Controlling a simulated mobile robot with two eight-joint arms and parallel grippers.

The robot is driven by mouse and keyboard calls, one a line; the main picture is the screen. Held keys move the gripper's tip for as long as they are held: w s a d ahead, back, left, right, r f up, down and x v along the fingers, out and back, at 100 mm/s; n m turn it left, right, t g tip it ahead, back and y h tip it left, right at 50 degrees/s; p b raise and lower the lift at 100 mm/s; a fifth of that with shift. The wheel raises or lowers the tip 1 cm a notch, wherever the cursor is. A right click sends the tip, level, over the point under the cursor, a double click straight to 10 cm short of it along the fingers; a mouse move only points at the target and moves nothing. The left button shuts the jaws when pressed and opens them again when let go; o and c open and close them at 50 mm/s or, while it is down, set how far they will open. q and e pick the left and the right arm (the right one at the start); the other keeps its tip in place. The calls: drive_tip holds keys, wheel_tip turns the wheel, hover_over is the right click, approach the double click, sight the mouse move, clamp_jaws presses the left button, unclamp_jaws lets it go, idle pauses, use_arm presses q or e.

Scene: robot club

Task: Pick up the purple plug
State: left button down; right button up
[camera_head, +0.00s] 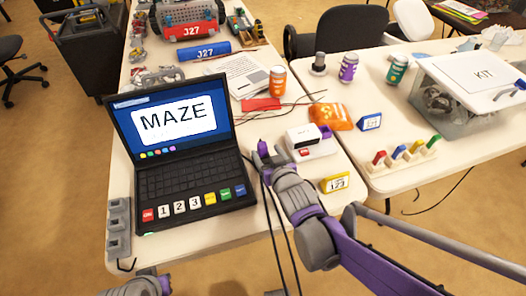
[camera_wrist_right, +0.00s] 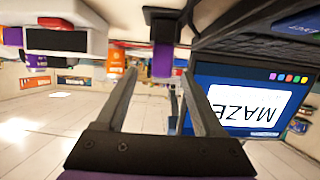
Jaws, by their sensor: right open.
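In the right wrist view the purple plug (camera_wrist_right: 163,58) hangs from a black piece (camera_wrist_right: 165,18), between and beyond the tips of my right gripper (camera_wrist_right: 165,85). The fingers are apart, with a visible gap on both sides of the plug. In the head view my right gripper (camera_head: 262,158) is just right of the open laptop (camera_head: 190,165), over the table. A small purple patch shows at its tip, but I cannot tell there whether it is the plug. Part of my left arm shows at the bottom left edge; its fingers are out of the picture.
A white device (camera_head: 312,150) stands close to the right of my right gripper. A yellow timer-like block (camera_head: 334,184) and an orange bag (camera_head: 330,116) are near it. Thin cables (camera_head: 290,110) lie behind. The right table holds a rack of coloured pegs (camera_head: 403,158) and a KIT box (camera_head: 470,95).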

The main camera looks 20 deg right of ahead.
drive_tip(key=b+x, duration=0.1)
drive_tip(key=x, duration=0.6)
drive_tip(key=shift+w+a+b, duration=0.15)
drive_tip(key=shift+w+b, duration=0.15)
drive_tip(key=shift+b, duration=0.05)
clamp_jaws()
